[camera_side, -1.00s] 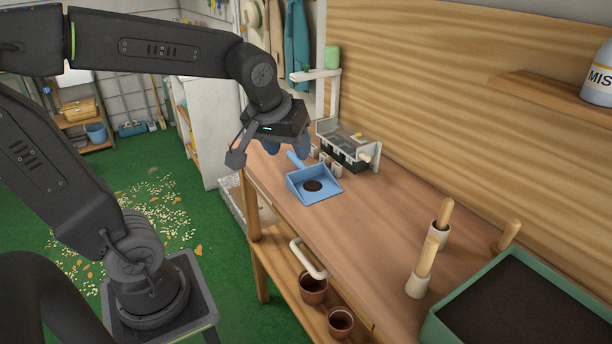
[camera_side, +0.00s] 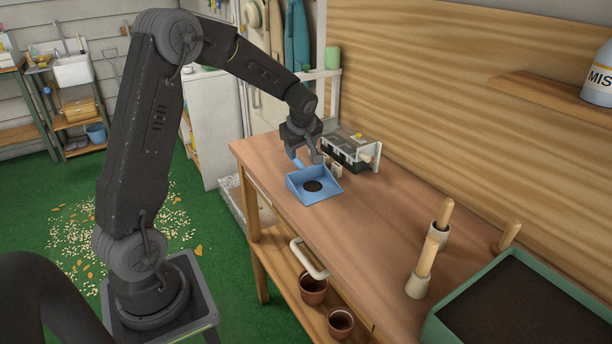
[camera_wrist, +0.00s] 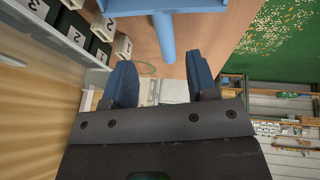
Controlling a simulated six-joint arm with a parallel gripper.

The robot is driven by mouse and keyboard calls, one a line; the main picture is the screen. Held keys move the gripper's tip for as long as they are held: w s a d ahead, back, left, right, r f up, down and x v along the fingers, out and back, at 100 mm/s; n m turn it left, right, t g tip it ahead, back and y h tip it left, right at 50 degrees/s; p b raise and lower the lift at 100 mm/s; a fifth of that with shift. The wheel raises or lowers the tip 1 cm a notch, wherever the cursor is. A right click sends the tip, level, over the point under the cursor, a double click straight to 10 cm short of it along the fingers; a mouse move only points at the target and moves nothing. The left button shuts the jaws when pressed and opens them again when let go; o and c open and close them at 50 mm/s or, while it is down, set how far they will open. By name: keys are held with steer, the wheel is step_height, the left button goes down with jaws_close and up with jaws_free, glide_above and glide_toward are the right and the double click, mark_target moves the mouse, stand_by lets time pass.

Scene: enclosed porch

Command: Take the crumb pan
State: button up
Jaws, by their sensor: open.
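The crumb pan (camera_side: 325,187) is a blue dustpan lying on the wooden bench, with a dark round patch in it. Its handle (camera_side: 297,162) points to the back left, under my gripper (camera_side: 305,156). In the wrist view the blue handle (camera_wrist: 165,38) comes down from the top edge, between and beyond the two blue finger pads. My gripper (camera_wrist: 162,78) is open there, with nothing between the pads. The handle's end is ahead of the fingertips, apart from them as far as I can tell.
A clear-lidded box (camera_side: 348,150) stands close behind the pan. Numbered blocks (camera_wrist: 76,38) show beside the handle in the wrist view. Dibbers with wooden handles (camera_side: 428,262) and a green soil tray (camera_side: 440,325) are at the right. The bench between is clear.

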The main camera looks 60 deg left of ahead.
mark_target(298, 160)
steer(key=x, duration=0.7)
steer(key=shift+s+a+f, duration=0.1)
steer(key=shift+s+a, duration=0.15)
steer(key=shift+s, duration=0.05)
jaws_close()
stand_by(0.4)
